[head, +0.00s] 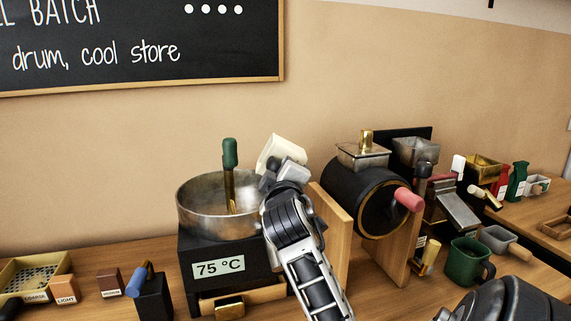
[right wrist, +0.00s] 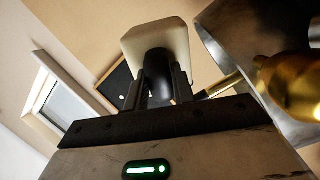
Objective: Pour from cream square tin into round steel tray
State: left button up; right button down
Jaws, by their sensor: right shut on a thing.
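The cream square tin (head: 274,150) is tilted beside and above the right rim of the round steel tray (head: 189,204). My right gripper (head: 272,181) is shut on the tin's dark handle. In the right wrist view the tin (right wrist: 155,40) stands out beyond the fingers (right wrist: 158,88), with its black handle between them. The steel tray's wall (right wrist: 222,50) is close at the right there. The tin's inside is hidden, and I cannot tell whether anything falls from it. My left gripper is not in view.
A green-handled brass stirrer (head: 230,160) stands in the tray, near my gripper. The tray sits on a black base reading 75 °C (head: 219,268). A wooden panel (head: 331,230) and black drum (head: 362,200) stand close at the right. Small blocks (head: 109,282) lie at the left.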

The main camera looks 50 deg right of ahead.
jog(key=shift+w+a+f+n, duration=0.1)
jog(key=shift+n, duration=0.8)
dwell(0.3)
jog(key=shift+w+a+n, duration=0.15)
jog(key=shift+n, duration=0.65)
dwell(0.4)
jog(key=shift+w+a+r+n, duration=0.2)
jog(key=shift+r+n, duration=0.1)
jog(key=shift+n, duration=0.5)
dwell(0.5)
jog(key=shift+w+a+r+n, duration=0.15)
jog(key=shift+r+n, duration=0.1)
jog(key=shift+n, duration=0.55)
